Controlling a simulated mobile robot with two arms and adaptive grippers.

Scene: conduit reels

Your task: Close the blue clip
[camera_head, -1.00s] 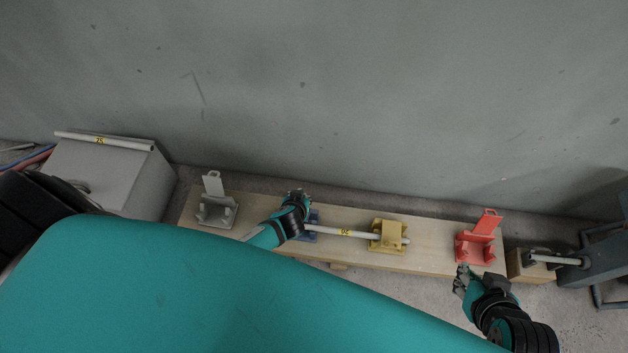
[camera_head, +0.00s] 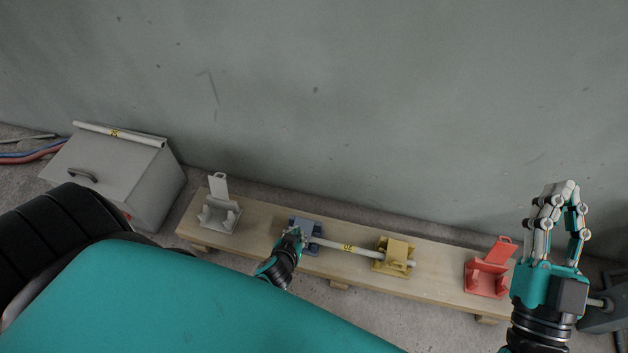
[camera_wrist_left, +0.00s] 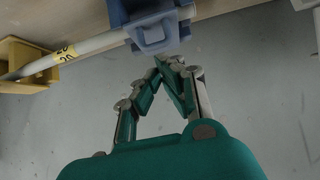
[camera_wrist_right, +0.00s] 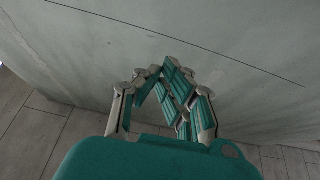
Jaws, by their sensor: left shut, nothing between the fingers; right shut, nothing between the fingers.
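The blue clip (camera_head: 309,224) sits on the wooden board, around the left end of a white conduit (camera_head: 330,244) with a yellow label. No raised lid stands up from it in the head view. In the left wrist view the blue clip (camera_wrist_left: 160,27) is just beyond my fingertips, with the conduit (camera_wrist_left: 101,43) running into it. My left gripper (camera_head: 296,234) is shut and empty at the clip's near side, touching or very close; I cannot tell which. My right gripper (camera_head: 562,190) is shut and empty, raised at the right, apart from the clips.
The board (camera_head: 260,232) also bears a grey clip (camera_head: 220,213) and a red clip (camera_head: 487,275), both with lids up, and a yellow clip (camera_head: 394,257) around the conduit. A grey box (camera_head: 120,170) stands left. The wall (camera_head: 330,100) rises behind.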

